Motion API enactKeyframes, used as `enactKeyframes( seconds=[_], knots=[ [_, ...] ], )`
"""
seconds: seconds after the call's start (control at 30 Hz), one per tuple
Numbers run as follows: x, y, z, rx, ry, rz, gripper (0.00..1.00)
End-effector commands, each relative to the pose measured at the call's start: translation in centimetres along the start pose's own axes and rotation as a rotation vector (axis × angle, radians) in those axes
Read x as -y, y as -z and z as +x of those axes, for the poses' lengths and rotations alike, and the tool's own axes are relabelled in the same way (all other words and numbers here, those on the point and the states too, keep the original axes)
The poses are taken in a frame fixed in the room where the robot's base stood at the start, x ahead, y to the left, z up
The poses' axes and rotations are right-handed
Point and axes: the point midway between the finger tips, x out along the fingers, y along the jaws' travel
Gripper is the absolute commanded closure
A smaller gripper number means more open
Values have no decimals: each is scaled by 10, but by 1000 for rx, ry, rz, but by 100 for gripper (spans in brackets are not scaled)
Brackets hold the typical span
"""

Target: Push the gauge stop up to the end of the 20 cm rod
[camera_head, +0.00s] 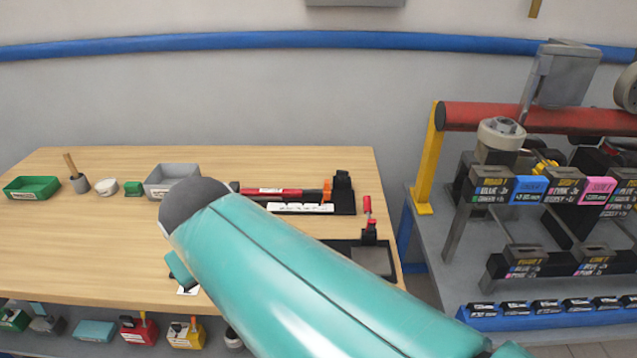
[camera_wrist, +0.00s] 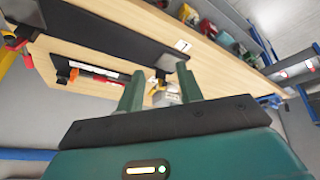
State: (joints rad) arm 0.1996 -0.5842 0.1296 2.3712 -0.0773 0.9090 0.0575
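A red rod (camera_head: 280,194) lies along a black gauge base (camera_head: 346,208) at the back right of the wooden table. An orange piece (camera_head: 327,190), which looks like the gauge stop, sits near the rod's right end, beside a black upright block (camera_head: 343,183). At this size I cannot tell whether rod and stop touch. The gauge also shows in the wrist view (camera_wrist: 92,72), to the left of the fingers. My gripper (camera_wrist: 158,80) is open, with two teal fingers apart and nothing visibly held. My arm hides part of the table in the head view.
A grey bin (camera_head: 172,180) stands left of the gauge. A black tray (camera_head: 376,258) with a red-handled clamp (camera_head: 368,215) lies at the right edge. A green tray (camera_head: 32,188) is far left. The table's left middle is clear. A steel rack stands right.

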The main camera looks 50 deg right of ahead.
Motion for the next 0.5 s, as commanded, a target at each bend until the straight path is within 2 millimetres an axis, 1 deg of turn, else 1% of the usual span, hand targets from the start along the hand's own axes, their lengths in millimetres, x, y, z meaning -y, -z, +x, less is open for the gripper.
enactKeyframes(
  seconds=[0.03,0.2,0.37,0.5],
  knots=[
    [-10,12,6,20,-36,20,64],
    [-38,47,23,70,-129,66,64],
    [-68,78,45,112,-189,116,64],
    [-99,101,66,144,-220,165,64]
  ],
)
